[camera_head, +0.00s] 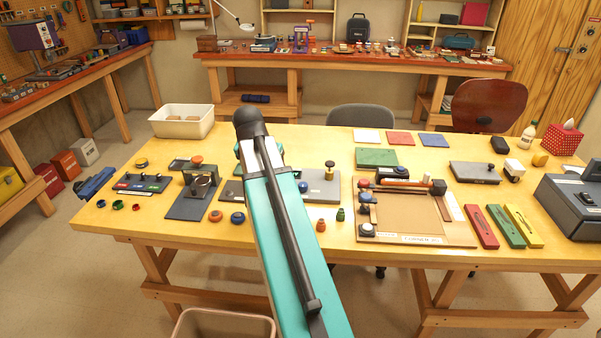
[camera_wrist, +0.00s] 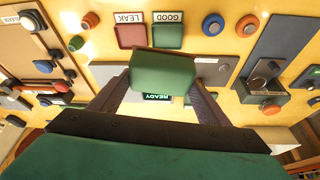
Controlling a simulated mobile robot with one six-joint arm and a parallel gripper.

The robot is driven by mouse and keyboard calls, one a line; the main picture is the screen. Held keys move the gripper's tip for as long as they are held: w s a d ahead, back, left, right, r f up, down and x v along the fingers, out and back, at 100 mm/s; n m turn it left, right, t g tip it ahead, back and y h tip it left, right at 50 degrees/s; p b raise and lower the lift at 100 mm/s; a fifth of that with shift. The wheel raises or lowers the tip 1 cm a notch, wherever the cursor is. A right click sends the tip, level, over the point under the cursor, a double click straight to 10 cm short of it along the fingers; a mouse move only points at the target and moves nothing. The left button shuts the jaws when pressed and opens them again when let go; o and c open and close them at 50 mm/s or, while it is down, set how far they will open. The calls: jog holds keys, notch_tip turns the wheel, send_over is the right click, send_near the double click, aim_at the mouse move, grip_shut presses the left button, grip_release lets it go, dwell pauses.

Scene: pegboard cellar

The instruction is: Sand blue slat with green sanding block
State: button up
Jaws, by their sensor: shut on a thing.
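My gripper (camera_wrist: 160,84) is shut on a green block (camera_wrist: 163,72), taken to be the sanding block, in the wrist view. The block is between the two fingers, above the table, and its underside is hidden. In the head view my own arm covers the gripper and the block. I cannot make out a blue slat in either view. A red slat (camera_head: 481,227), a green slat (camera_head: 505,227) and a yellow slat (camera_head: 523,226) lie side by side at the table's right front.
Below the block is a grey plate with a READY label (camera_wrist: 157,97). Red and green pads labelled LEAK (camera_wrist: 131,34) and GOOD (camera_wrist: 167,36) lie by it. A blue-grey plate with a dark fixture (camera_head: 187,205) stands left, a brown board (camera_head: 410,212) right. A white bin (camera_head: 182,122) is at back left.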

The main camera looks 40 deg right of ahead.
jog(key=w+a+r+n+y, duration=0.1)
jog(key=a+n, duration=0.3)
jog(key=a, duration=0.7)
jog(key=w+a+r+n+t+y, duration=0.1)
jog(key=w+a+n, duration=0.2)
jog(key=a, duration=0.9)
jog(key=w+a+r+n+t+y, duration=0.1)
jog(key=a+n, duration=0.4)
jog(key=a, duration=0.6)
jog(key=shift+w+a+y, duration=0.15)
jog(key=shift+w+y, duration=0.3)
jog(key=shift+y, duration=0.05)
jog(key=shift+s+f, duration=0.1)
jog(key=shift+s, duration=0.05)
